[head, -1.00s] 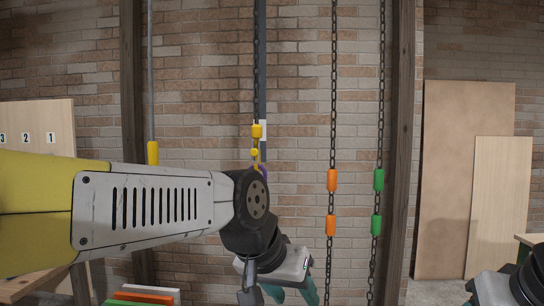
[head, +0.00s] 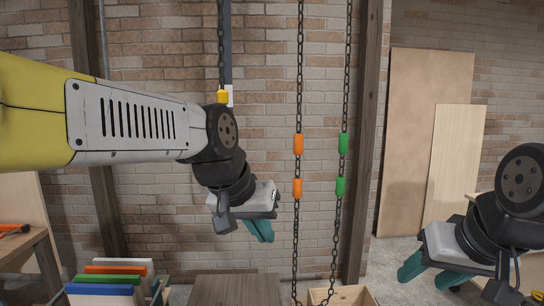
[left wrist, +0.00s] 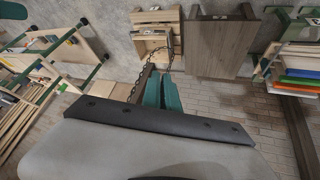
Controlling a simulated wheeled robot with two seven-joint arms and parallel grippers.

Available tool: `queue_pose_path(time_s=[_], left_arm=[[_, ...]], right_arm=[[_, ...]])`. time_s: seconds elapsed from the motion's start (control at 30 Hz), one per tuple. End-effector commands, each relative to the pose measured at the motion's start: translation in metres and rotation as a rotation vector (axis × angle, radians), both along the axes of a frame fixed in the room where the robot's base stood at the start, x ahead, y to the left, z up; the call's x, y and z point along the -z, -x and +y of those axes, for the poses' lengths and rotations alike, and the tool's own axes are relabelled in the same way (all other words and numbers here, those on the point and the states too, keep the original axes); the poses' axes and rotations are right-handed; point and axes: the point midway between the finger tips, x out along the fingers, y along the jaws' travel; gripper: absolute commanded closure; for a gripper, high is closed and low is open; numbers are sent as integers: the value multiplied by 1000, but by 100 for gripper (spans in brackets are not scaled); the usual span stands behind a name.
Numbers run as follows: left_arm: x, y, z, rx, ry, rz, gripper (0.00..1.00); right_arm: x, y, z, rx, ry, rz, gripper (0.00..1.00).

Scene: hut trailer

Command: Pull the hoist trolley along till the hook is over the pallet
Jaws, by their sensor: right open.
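The yellow hook block (head: 222,97) hangs on a dark chain at upper middle left in the head view; my left arm hides what is below it. A looped hand chain hangs to the right, with orange sleeves (head: 298,145) on one strand and green sleeves (head: 343,143) on the other. My left gripper (head: 260,230) is left of the orange strand, its teal fingers together with nothing seen between them; they also show in the left wrist view (left wrist: 162,92). My right gripper (head: 430,272) is open and empty at lower right.
A brown wooden platform (head: 237,290) stands low in the middle. A wooden crate (head: 358,294) is under the chain loop. Coloured boards (head: 112,280) stand at lower left. Wooden posts (head: 368,140) frame the brick wall, and panels (head: 425,130) lean at right.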

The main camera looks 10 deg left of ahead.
Motion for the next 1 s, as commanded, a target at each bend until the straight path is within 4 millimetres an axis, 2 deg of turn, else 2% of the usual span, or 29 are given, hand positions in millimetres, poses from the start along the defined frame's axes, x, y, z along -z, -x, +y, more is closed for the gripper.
queue_pose_path(time_s=[0.1,0.23,0.4,0.5,0.6,0.73,0.87,1.0], left_arm=[[-32,-57,9,-42,24,25,100],[-59,-126,24,-78,73,45,100],[-76,-211,53,-113,158,59,100],[-79,-249,72,-128,206,59,100],[-79,-274,88,-138,242,55,100],[-79,-289,97,-143,267,52,100],[-73,-295,96,-143,271,52,100],[-55,-305,88,-142,270,54,100]], right_arm=[[0,0,0,0,0,0,50],[0,0,0,0,0,0,50],[0,0,0,0,0,0,50],[0,0,0,0,0,0,50],[0,0,0,0,0,0,50],[0,0,0,0,0,0,50],[0,0,0,0,0,0,50],[0,0,0,0,0,0,50]])
